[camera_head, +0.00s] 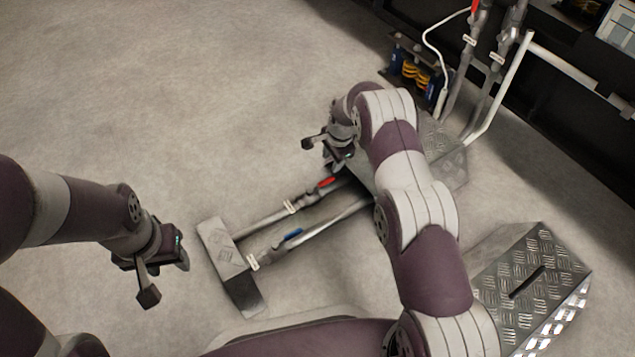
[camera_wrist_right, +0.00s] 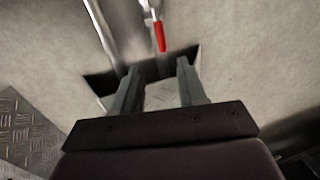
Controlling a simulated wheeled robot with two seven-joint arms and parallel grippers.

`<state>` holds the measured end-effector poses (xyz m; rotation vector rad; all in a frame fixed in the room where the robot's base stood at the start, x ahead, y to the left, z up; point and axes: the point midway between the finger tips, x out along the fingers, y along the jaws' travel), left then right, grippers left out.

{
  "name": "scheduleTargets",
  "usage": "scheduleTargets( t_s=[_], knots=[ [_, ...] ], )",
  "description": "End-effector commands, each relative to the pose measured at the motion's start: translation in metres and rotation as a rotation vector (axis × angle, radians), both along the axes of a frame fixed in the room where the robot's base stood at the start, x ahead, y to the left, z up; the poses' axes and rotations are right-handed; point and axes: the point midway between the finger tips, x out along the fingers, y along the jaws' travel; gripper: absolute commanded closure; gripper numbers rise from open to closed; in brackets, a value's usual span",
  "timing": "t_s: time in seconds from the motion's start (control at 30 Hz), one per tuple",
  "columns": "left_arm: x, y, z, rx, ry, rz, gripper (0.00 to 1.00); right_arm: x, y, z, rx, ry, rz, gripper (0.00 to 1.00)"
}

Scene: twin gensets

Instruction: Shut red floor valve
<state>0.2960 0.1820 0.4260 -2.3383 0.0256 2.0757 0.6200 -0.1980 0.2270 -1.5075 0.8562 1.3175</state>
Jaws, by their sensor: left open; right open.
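The red floor valve handle (camera_head: 326,182) sits on the farther of two pipes (camera_head: 271,216) that run low along the floor. In the right wrist view the red handle (camera_wrist_right: 160,36) shows just beyond my fingertips, between their lines. My right gripper (camera_head: 322,147) is open and empty, close to the red handle and beyond it in the head view. It also shows in the right wrist view (camera_wrist_right: 159,80), with a clear gap between the fingers. My left gripper (camera_head: 155,280) is open and empty at the left, well away from the valve.
A blue valve handle (camera_head: 289,236) lies on the nearer pipe. A grey metal block (camera_head: 226,262) stands at the pipes' left end. A tread-plate step (camera_head: 530,285) stands at right. Upright pipes and a white rail (camera_head: 500,90) rise at the back right. The floor at left is clear.

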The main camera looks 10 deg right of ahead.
Motion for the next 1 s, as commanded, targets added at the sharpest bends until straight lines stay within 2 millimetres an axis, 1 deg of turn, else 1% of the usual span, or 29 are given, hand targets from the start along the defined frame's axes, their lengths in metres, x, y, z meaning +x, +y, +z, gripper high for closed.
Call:
scheduleTargets(
  t_s=[0.03,0.2,0.3,0.4,0.53,0.83,0.87,0.9,0.97,1.0],
  knots=[
    [0.0,0.0,-0.015,0.0,0.001,0.0,0.53,0.001,0.001,-0.018,-0.001,0.001,0.002,0.59],
    [0.0,0.0,-0.053,0.0,0.001,0.0,0.53,0.009,0.004,-0.065,-0.002,-0.001,0.005,0.59],
    [0.0,0.0,-0.071,0.0,0.002,0.0,0.53,0.014,0.006,-0.089,-0.002,-0.002,0.006,0.59],
    [0.0,0.0,-0.084,0.0,0.001,0.0,0.53,0.018,0.007,-0.105,-0.002,-0.002,0.006,0.59],
    [0.0,0.0,-0.093,0.0,0.001,0.0,0.53,0.02,0.008,-0.116,-0.002,-0.002,0.006,0.59],
    [0.0,0.0,-0.092,0.0,0.001,0.0,0.53,0.021,0.009,-0.115,-0.003,-0.002,0.006,0.59],
    [0.0,0.0,-0.092,0.0,0.001,0.0,0.53,0.021,0.009,-0.115,-0.003,-0.002,0.006,0.65],
    [0.0,0.0,-0.092,0.0,0.001,0.0,0.53,0.021,0.009,-0.115,-0.002,-0.002,0.007,0.78],
    [0.0,0.0,-0.092,0.0,0.001,0.0,0.53,0.021,0.009,-0.115,-0.002,-0.002,0.007,0.98],
    [0.0,0.0,-0.092,0.0,0.001,0.0,0.53,0.021,0.009,-0.115,-0.002,-0.002,0.007,1.0]
  ],
)
